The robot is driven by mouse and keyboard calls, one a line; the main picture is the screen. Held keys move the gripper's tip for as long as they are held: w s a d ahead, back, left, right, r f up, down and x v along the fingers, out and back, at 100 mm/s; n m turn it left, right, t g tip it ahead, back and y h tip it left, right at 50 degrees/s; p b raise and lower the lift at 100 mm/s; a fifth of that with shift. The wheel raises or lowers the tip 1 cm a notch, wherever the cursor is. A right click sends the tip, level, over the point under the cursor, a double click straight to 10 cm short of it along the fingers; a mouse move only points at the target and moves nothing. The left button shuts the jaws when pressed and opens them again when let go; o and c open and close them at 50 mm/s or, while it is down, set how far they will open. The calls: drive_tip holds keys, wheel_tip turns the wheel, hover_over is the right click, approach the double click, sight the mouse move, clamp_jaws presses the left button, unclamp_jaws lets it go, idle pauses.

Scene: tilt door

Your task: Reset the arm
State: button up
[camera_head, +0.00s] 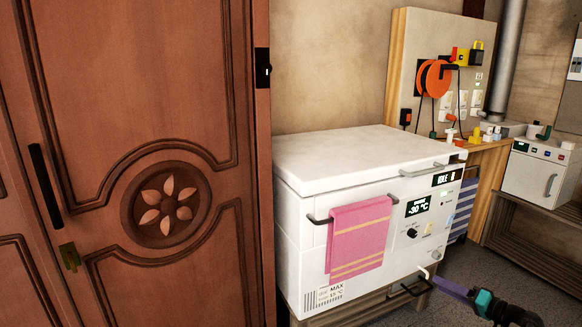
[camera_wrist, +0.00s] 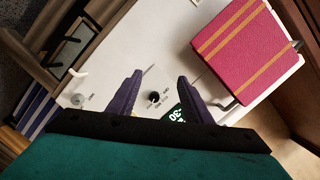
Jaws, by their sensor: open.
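My gripper (camera_head: 447,287) shows at the lower right of the head view, near the lower right corner of a white chest freezer (camera_head: 305,262). In the wrist view, my gripper (camera_wrist: 158,78) has its two purple fingers spread apart with nothing between them. The fingers point at the freezer's white front (camera_wrist: 150,40), with a black knob (camera_wrist: 153,97) between them in the picture. Whether they touch the front cannot be told. The freezer lid (camera_head: 360,155) looks shut. Most of my arm is outside the head view.
A pink towel (camera_head: 358,240) hangs on the freezer's front bar. A black handle (camera_head: 408,291) sits low on its right. A carved wooden door (camera_head: 110,110) with a black handle fills the left. A workbench with an orange reel (camera_head: 433,78) and a white appliance (camera_head: 535,178) stand right.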

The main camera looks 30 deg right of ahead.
drive_tip(key=w+a+f+n+g+y+p, duration=0.1)
drive_tip(key=w+a+f+g+y+p, duration=0.25)
drive_tip(key=a, duration=0.95)
drive_tip(key=w+a+f+n+g+p, duration=0.1)
drive_tip(key=w+a+f+g+p, duration=0.4)
drive_tip(key=a, duration=0.8)
drive_tip(key=w+a+f+g+y+p, duration=0.2)
drive_tip(key=a+f, duration=0.4)
drive_tip(key=a, duration=0.7)
drive_tip(key=s+a+f+n+g+h+p, duration=0.2)
drive_tip(key=s+a+g+p, duration=0.25)
drive_tip(key=s+a, duration=0.5)
drive_tip(key=s+a+f+n+g+h+p, duration=0.15)
drive_tip(key=s+a+g+p, duration=0.35)
drive_tip(key=a, duration=0.7)
drive_tip(key=s+a+r+n+g+h+p, duration=0.1)
drive_tip(key=s+a+r+n+h+p, duration=0.1)
drive_tip(key=s, duration=0.8)
drive_tip(key=shift+n+h+p, duration=0.75)
drive_tip(key=shift+h+p, duration=0.25)
drive_tip(key=shift+h, duration=0.1)
